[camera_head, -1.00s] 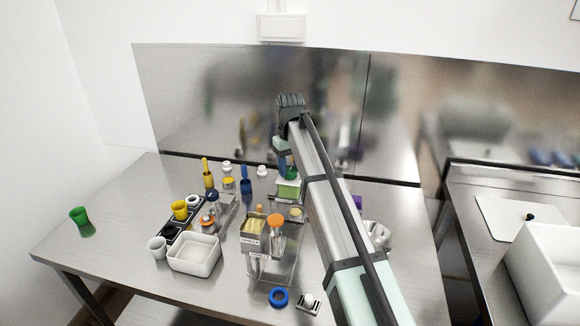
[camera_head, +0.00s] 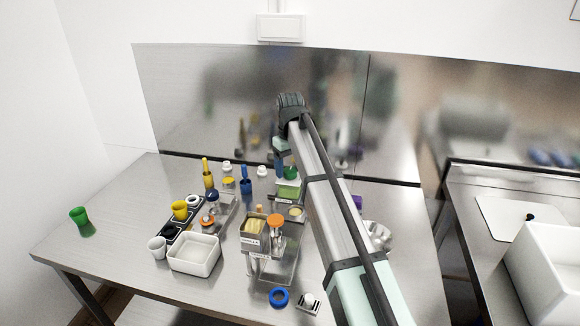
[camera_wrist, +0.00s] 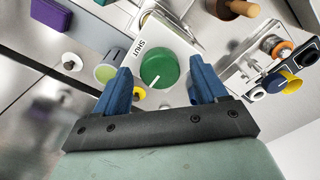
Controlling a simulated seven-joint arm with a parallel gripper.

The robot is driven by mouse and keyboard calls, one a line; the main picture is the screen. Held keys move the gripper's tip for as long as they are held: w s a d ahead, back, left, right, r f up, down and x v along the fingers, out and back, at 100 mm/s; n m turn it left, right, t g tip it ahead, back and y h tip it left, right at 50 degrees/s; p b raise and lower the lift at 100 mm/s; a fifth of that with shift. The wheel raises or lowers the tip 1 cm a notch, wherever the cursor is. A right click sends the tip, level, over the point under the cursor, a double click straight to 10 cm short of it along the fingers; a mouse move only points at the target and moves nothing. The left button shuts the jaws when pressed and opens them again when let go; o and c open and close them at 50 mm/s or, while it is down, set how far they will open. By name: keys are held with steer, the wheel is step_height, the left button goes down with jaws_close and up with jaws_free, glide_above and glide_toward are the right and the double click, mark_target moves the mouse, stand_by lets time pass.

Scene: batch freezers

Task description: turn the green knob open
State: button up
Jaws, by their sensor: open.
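The green knob (camera_wrist: 160,69) is a round green cap with a short pale line on it, in the middle of the wrist view. The word SHUT is printed on the white surface beside it. In the head view, the knob (camera_head: 291,172) sits on top of a pale and green block (camera_head: 288,190). My gripper (camera_wrist: 161,67) is open. Its blue fingers stand on either side of the knob in the wrist view, with visible gaps; I cannot tell their height relative to it. In the head view my wrist and arm hide part of the area behind and right of the block.
A yellow-handled tool (camera_head: 207,176) and a blue one (camera_head: 246,185) stand left of the block. A metal fixture with an orange cap (camera_head: 275,220) stands in front. A white tray (camera_head: 194,270) and green cup (camera_head: 78,215) are further left. A metal wall (camera_head: 210,110) rises behind.

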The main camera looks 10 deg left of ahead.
mark_target(289, 170)
step_height(289, 170, up, 14)
stand_by(0.7)
steer(key=shift+a+f, duration=0.1)
steer(key=shift+f, duration=0.1)
